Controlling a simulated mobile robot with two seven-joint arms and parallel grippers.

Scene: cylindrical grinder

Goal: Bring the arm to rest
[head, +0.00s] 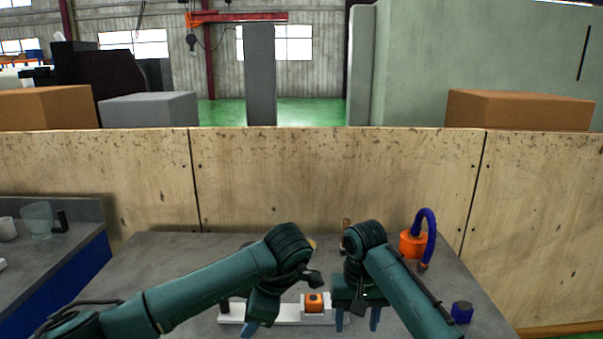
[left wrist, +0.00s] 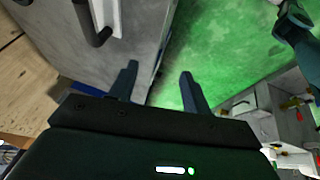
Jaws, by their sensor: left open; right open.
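My right gripper (head: 357,316) hangs over the grey worktable (head: 180,262) with its two fingers pointing down and apart; it is open and nothing shows between them. My left gripper (head: 252,322) is just left of it, tilted, with only part of its fingers visible in the head view. In the left wrist view the left gripper (left wrist: 159,84) is open, its fingers wide apart and empty, with the table edge and green floor beyond. Both arms are bent in over the table's front.
An orange block (head: 314,303) sits on a white fixture (head: 288,315) between the grippers. An orange holder (head: 411,244) with a blue hose (head: 430,232) stands at the back right. A blue block (head: 462,312) lies at the right. A wooden panel wall (head: 310,175) closes off the back.

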